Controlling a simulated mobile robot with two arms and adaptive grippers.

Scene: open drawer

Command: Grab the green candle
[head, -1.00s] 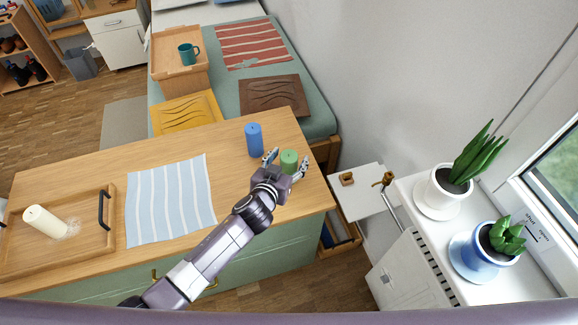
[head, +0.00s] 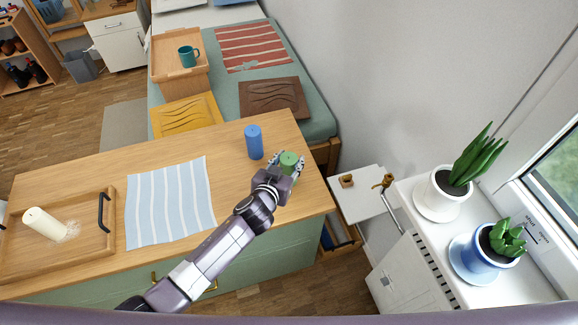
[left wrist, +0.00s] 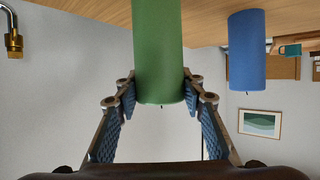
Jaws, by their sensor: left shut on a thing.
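The green candle (head: 289,160) stands on the wooden counter (head: 150,165) near its right end. In the left wrist view the green candle (left wrist: 158,50) is between the fingers, and its wick end shows. My left gripper (head: 286,167) is shut on the green candle, with a finger on each side of it. The left wrist view shows the fingertips (left wrist: 159,85) against its sides. A blue candle (head: 254,142) stands just left of it, apart from the gripper. My right gripper is not in view.
A striped cloth (head: 170,200) lies on the counter. A wooden tray (head: 92,243) with a white candle (head: 45,223) is at the left. Potted plants (head: 442,194) stand on the windowsill at the right. The counter's right edge is close to the gripper.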

